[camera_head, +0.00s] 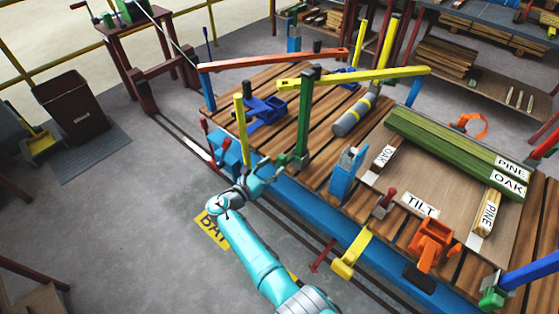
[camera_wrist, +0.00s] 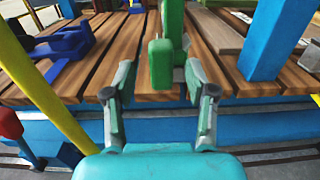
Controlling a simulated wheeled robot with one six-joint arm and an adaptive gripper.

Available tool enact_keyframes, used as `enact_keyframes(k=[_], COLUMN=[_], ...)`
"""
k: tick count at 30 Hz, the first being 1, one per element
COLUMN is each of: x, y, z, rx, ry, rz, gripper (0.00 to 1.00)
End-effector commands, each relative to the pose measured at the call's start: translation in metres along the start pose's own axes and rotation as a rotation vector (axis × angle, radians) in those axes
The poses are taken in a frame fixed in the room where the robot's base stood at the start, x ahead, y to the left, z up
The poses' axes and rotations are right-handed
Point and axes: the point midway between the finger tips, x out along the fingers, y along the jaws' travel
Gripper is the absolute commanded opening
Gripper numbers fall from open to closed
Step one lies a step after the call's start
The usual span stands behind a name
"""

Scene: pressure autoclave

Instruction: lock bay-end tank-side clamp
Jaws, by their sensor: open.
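My gripper (camera_head: 272,172) is at the near edge of the slatted wooden deck. In the wrist view my gripper (camera_wrist: 158,72) is open, its two fingers apart. A green upright (camera_wrist: 172,25) with a green block (camera_wrist: 160,65) at its lower front shows between and beyond the fingers; I see no clear contact. I cannot tell which fitting is the named clamp. Part of the post's base is hidden by my gripper.
A yellow post (camera_head: 241,122) stands just left of my gripper, beside red-knobbed levers (camera_head: 204,127). Blue fittings (camera_head: 264,108) and a grey cylinder (camera_head: 355,115) lie on the deck. A blue fitting (camera_head: 345,172) stands to the right.

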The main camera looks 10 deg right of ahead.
Motion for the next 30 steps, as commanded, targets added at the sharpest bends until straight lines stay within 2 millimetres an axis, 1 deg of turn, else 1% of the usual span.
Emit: enact_keyframes(k=[1,6,9,12,17,30], x=[-0.011,-0.041,-0.054,-0.061,-0.066,-0.066], y=[0.001,0.000,0.001,0.000,0.000,0.000], z=[0.000,-0.001,0.000,0.000,0.000,0.000], rx=[0.001,0.001,0.001,0.001,0.001,0.001], ry=[0.000,0.001,0.001,0.001,0.001,0.001], rz=[0.004,0.002,0.002,0.000,0.000,0.000], gripper=[0.56,0.56,0.56,0.56,0.56,0.56])
